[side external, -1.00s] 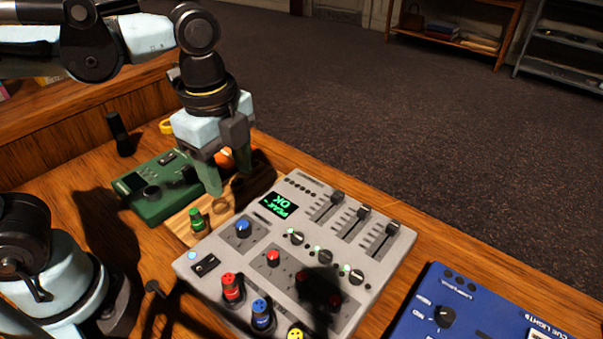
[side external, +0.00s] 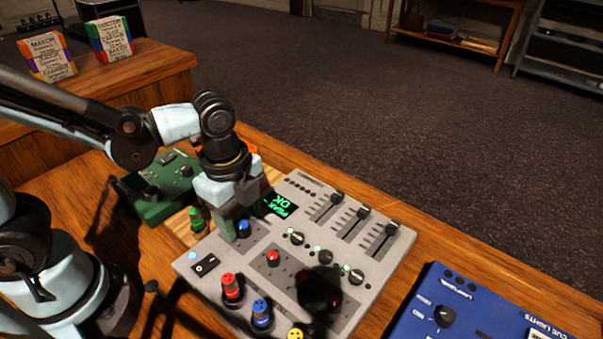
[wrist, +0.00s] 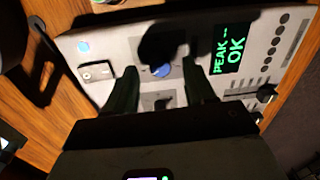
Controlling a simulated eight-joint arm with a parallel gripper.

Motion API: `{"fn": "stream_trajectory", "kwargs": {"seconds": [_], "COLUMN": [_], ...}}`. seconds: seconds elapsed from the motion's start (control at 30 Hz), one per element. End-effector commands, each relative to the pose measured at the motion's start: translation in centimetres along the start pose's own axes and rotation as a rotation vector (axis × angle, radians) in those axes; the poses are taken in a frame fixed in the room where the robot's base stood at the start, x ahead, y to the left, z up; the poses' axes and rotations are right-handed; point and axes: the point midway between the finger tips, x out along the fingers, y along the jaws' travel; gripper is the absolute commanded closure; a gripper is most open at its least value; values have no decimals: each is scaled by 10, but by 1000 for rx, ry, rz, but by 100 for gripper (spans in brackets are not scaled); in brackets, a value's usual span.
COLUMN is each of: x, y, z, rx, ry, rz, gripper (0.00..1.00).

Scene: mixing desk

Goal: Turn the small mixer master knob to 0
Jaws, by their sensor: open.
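The grey mixer (side external: 330,225) lies on the wooden desk, with a green display (side external: 279,205) that reads PEAK -- OK. A blue knob (side external: 243,228) sits on its panel left of the display, with a red knob (side external: 273,257) nearer the camera. I cannot read which knob is the master. My gripper (side external: 236,232) is open, low over the blue knob. In the wrist view the blue knob (wrist: 162,71) shows between the two dark fingers of my gripper (wrist: 162,80), with gaps on both sides. I cannot tell the knob's pointer setting.
Red (side external: 232,288) and blue (side external: 262,314) plugs stand up from the mixer's near edge. Three faders (side external: 363,212) line its far right. A green box (side external: 160,195) sits behind left, and a blue cue-light box (side external: 470,310) at right.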

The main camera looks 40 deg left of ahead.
Motion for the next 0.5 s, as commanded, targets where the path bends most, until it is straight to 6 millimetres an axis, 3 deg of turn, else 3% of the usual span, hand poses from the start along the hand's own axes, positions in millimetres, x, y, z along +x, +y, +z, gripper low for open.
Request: {"fn": "stream_trajectory", "kwargs": {"seconds": [0.2,0.5], "x": [14,16], "y": [0,0], "z": [0,0], "rx": [0,0], "ry": [0,0], "rz": [0,0], "gripper": [46,46]}}
